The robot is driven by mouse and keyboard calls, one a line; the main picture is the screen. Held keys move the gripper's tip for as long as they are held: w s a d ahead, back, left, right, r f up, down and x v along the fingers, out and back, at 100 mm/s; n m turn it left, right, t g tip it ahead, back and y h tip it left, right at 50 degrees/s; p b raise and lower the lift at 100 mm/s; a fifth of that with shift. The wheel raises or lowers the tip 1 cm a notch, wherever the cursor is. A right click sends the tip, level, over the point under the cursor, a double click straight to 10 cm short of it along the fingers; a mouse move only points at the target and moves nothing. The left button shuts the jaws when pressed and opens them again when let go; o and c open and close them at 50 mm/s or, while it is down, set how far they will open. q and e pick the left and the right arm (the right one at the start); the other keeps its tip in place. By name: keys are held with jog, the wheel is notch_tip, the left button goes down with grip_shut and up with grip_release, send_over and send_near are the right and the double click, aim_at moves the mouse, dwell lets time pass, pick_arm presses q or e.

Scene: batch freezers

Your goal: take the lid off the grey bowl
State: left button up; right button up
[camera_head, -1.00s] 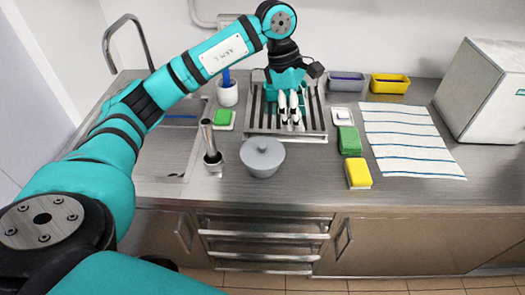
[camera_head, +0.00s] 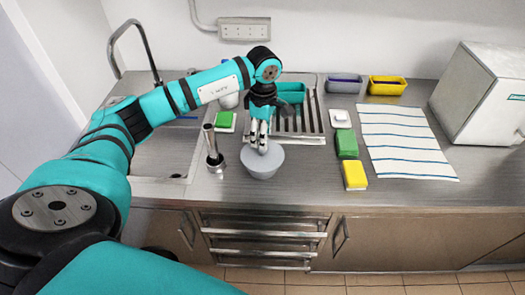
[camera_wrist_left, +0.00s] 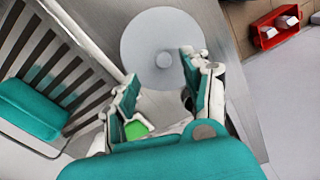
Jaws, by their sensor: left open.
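The grey bowl (camera_head: 263,171) stands on the steel counter with its round grey lid (camera_head: 272,156) on it. My left gripper (camera_head: 258,146) is over the bowl, pointing down, and hides part of the lid in the head view. My right gripper is not in view.
Behind is a slatted rack (camera_head: 312,122) with a teal box (camera_head: 291,92). Green (camera_head: 347,144) and yellow (camera_head: 355,175) sponges lie to the right, beside a striped towel (camera_head: 410,145). Counter between bowl and sponges is clear.

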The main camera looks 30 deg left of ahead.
aim_at(262, 152)
pick_arm(q)
jog(key=shift+f+p, duration=0.3)
jog(key=shift+p, duration=0.05)
jog(key=f, duration=0.1)
jog(key=f+p, duration=0.2)
jog(key=shift+s+d+f, duration=0.1)
jog(key=shift+s+f, duration=0.15)
jog(key=shift+f, duration=0.05)
jog(key=shift+w+f, duration=0.1)
jog(key=shift+f, duration=0.45)
grip_shut()
